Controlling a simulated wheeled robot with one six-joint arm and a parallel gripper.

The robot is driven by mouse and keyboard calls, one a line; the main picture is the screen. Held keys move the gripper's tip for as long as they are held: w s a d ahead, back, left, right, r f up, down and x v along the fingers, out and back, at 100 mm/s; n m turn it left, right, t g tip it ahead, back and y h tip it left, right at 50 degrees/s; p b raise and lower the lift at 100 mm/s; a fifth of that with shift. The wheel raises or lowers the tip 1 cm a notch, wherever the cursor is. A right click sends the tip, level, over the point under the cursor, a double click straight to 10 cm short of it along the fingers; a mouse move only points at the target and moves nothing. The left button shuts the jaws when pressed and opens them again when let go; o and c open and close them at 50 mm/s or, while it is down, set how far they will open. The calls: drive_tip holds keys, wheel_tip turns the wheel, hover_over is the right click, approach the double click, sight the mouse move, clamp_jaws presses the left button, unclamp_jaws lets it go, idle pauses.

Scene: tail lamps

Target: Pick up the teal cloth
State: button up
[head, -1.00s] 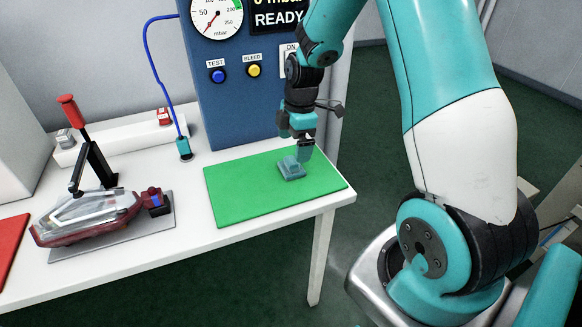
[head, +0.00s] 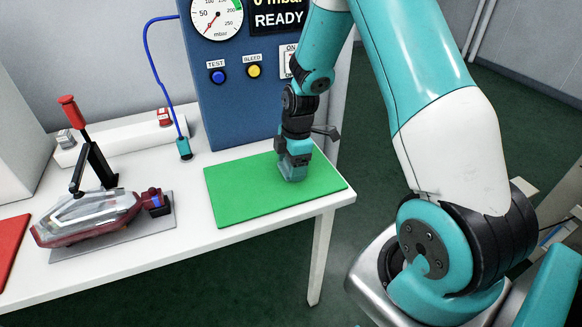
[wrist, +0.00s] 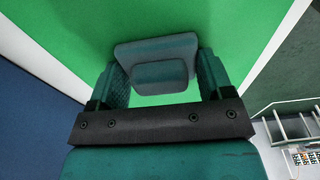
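The teal cloth (wrist: 155,48), a small folded pad with a raised middle, lies on the green mat (head: 235,195) near the table's right end. In the head view my gripper (head: 293,173) is down over it, pointing at the mat, and largely hides it. In the wrist view the fingers of my gripper (wrist: 163,72) are spread, one on each side of the cloth. The cloth sits between them near the tips. I cannot tell whether either finger touches it.
A blue test cabinet (head: 228,105) with a gauge and buttons stands behind the mat. A blue hose (head: 146,45) hangs left of it. A tail lamp (head: 90,218) in a clamp fixture with a red-handled lever (head: 68,100) is at the left. The mat's left part is clear.

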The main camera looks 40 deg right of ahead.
drive_tip(key=shift+r, duration=0.1)
drive_tip(key=shift+c, duration=0.4)
drive_tip(key=shift+r, duration=0.25)
wheel_tip(320, 180, up, 19)
drive_tip(key=shift+r+p, duration=0.15)
drive_tip(key=shift+p, duration=0.25)
